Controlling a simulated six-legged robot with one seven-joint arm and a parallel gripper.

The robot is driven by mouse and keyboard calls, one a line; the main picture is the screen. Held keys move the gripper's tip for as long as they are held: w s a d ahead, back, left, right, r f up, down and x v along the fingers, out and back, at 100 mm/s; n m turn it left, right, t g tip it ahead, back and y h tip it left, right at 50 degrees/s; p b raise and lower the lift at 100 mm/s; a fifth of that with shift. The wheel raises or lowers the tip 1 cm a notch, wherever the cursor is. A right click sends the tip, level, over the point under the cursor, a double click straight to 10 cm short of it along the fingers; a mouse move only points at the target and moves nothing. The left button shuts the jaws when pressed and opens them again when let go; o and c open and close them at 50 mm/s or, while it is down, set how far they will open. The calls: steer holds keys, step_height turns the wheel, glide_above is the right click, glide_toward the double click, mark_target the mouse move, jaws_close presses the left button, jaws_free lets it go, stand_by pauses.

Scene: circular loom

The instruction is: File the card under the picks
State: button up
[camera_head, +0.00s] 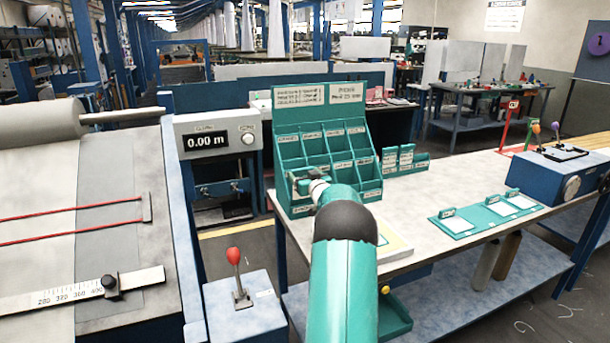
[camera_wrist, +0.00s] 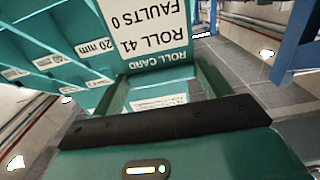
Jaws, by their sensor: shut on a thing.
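The white roll card (camera_wrist: 148,30) is in my gripper (camera_wrist: 165,75). In the wrist view it appears upside down and reads ROLL CARD, ROLL 41, FAULTS 0. My gripper is shut on the card's teal-edged end. The teal filing rack (camera_head: 328,120) stands on the table, with rows of labelled pockets. Its header has two signs; the right one (camera_head: 346,92) seems to read picks. In the head view my gripper (camera_head: 303,184) is at the rack's lower left front, partly hidden by my arm. Pockets marked 20 mm (camera_wrist: 95,47) show beside the card; I cannot tell whether it touches them.
Small labelled teal holders (camera_head: 405,160) stand right of the rack. A teal tray with white cards (camera_head: 487,217) lies on the table (camera_head: 420,195). A blue box (camera_head: 562,172) is at the right, a red-knobbed lever box (camera_head: 240,300) at the lower left. The middle of the table is clear.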

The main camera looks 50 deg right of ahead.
steer(key=shift+f, duration=2)
steer(key=o, duration=1.1)
steer(key=shift+s, duration=0.1)
steer(key=v, duration=1.3)
steer(key=shift+s+a, duration=0.2)
steer(key=shift+s, duration=0.05)
